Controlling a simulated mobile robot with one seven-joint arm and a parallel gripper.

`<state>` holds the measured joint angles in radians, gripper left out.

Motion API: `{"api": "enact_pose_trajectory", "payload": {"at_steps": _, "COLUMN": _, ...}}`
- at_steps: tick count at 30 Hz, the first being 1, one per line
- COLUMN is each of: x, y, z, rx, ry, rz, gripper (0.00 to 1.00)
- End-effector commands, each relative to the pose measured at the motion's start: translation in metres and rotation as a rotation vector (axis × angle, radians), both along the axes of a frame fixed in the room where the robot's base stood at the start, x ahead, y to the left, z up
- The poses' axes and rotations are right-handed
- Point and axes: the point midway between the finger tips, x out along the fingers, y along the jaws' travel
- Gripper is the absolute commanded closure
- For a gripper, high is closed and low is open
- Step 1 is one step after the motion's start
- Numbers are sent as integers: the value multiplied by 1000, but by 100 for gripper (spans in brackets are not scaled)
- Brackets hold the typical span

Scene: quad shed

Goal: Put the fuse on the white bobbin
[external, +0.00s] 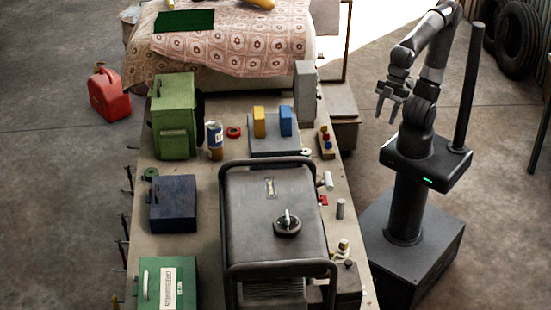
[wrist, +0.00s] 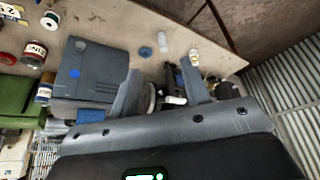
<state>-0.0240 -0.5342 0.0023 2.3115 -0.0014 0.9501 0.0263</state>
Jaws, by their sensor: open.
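My gripper (external: 391,98) is open and empty, held in the air to the right of the bench in the external view. In the wrist view its two fingers (wrist: 163,84) stand wide apart with bench items beyond them. A small white piece (external: 327,181) lies near the bench's right edge; it may be the white bobbin, but I cannot be sure. A small white and yellowish piece (external: 343,246) stands further forward, and a similar one (wrist: 194,57) shows in the wrist view. I cannot make out the fuse for certain.
The bench (external: 190,232) is crowded. A dark framed machine (external: 300,215) stands at its front, with a grey cylinder (external: 340,208) beside it. Green case (external: 173,118), blue box (external: 173,204) and blue and yellow blocks stand around. The bench's right edge has a narrow strip of small items.

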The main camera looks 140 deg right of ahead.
Motion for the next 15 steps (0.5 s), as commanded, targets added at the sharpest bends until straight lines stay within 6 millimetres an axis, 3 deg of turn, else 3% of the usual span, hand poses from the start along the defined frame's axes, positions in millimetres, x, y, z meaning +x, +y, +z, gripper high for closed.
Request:
{"api": "enact_pose_trajectory", "payload": {"at_steps": 1, "x": -16, "y": -2, "z": -5, "rx": -1, "ry": -21, "rz": -2, "gripper": 57}}
{"api": "enact_pose_trajectory", "payload": {"at_steps": 6, "x": -49, "y": -6, "z": -21, "rx": -5, "ry": -61, "rz": -3, "gripper": 57}}
{"api": "enact_pose_trajectory", "payload": {"at_steps": 15, "x": -63, "y": -8, "z": -30, "rx": -8, "ry": -78, "rz": -3, "gripper": 57}}
